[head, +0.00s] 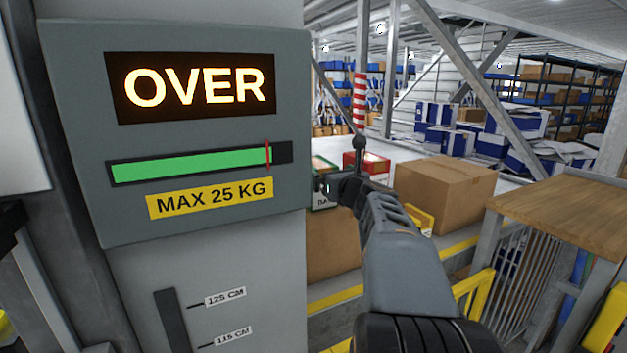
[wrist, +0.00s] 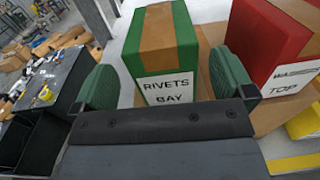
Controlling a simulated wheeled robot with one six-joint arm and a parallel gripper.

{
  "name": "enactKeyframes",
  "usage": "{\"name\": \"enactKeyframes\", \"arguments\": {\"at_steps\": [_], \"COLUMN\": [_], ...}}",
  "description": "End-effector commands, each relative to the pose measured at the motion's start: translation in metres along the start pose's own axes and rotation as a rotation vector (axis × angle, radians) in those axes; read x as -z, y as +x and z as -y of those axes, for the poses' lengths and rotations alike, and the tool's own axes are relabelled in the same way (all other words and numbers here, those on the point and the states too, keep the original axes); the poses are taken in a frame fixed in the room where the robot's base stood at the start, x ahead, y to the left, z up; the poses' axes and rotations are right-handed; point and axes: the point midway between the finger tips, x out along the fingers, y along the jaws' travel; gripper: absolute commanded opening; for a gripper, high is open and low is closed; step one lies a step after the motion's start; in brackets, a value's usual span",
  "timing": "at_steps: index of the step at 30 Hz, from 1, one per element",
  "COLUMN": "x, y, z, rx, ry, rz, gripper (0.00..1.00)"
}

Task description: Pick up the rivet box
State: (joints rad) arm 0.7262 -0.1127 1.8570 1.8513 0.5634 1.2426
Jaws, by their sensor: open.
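The rivet box (wrist: 160,45) is green with brown tape and a white label reading "RIVETS BAY" in the wrist view. It stands upright on a cardboard box (wrist: 285,112). In the head view only a slice of the rivet box (head: 323,165) shows between the grey display panel and my gripper. My gripper (wrist: 165,82) is open, its two green-padded fingers to the left and right of the rivet box's near end. In the head view my gripper (head: 335,187) is partly hidden by the panel edge.
A red box (wrist: 268,35) labelled "TOP" stands close to the right. A grey display panel (head: 75,130) reading "OVER" and "MAX 25 KG" fills the left of the head view. A larger carton (head: 445,190) and yellow rails (head: 478,290) are right of my arm.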

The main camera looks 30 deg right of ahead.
Motion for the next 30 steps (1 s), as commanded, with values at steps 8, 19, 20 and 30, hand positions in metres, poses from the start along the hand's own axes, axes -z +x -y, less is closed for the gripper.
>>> {"name": "enactKeyframes", "arguments": {"at_steps": [8, 19, 20, 30], "x": [0.000, -0.003, -0.003, -0.002], "y": [0.021, 0.064, 0.066, 0.072], "z": [-0.001, -0.004, -0.004, -0.004], "rx": [-0.001, -0.005, -0.004, -0.004], "ry": [0.000, 0.001, 0.001, -0.001], "rz": [-0.001, -0.001, -0.001, 0.000], "gripper": [1.00, 1.00, 1.00, 1.00]}}
